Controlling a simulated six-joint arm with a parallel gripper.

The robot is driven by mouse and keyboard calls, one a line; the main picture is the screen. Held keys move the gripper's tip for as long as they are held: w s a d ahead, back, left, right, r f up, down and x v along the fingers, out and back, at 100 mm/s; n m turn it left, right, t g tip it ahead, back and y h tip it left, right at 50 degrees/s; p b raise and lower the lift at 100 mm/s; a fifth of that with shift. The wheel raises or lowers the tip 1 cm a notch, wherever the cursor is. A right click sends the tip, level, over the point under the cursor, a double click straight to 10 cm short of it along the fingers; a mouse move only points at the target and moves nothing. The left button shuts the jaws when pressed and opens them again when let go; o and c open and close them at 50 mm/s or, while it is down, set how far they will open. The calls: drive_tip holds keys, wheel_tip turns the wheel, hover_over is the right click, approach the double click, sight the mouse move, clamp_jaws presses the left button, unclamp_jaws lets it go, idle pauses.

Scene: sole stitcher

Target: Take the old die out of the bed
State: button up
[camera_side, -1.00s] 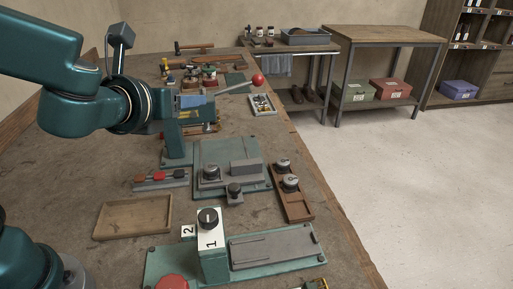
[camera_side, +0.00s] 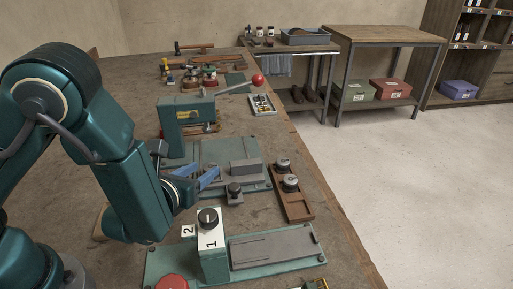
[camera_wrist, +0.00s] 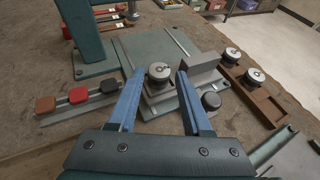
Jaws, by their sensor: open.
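The old die (camera_wrist: 159,72), a grey block with a round dark-rimmed knob, sits in the green bed (camera_wrist: 147,44). In the side view the bed (camera_side: 213,150) shows, but my arm hides most of the die. My gripper (camera_wrist: 158,80) is open, with its blue fingers on either side of the die's knob in the wrist view. I cannot tell whether they touch it. In the side view my gripper (camera_side: 212,176) is low over the bed's near-left part.
A grey block (camera_wrist: 200,69) and a dark-knobbed clamp (camera_wrist: 211,101) stand close right of the die. A brown rack (camera_wrist: 262,100) holds two knobbed dies. A strip with coloured buttons (camera_wrist: 79,97) lies left. The green press (camera_side: 186,125) stands behind.

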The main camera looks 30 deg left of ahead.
sight(211, 166)
drive_tip(key=shift+f, duration=0.5)
drive_tip(key=shift+x, duration=2.55)
drive_tip(key=shift+r, duration=0.1)
clamp_jaws()
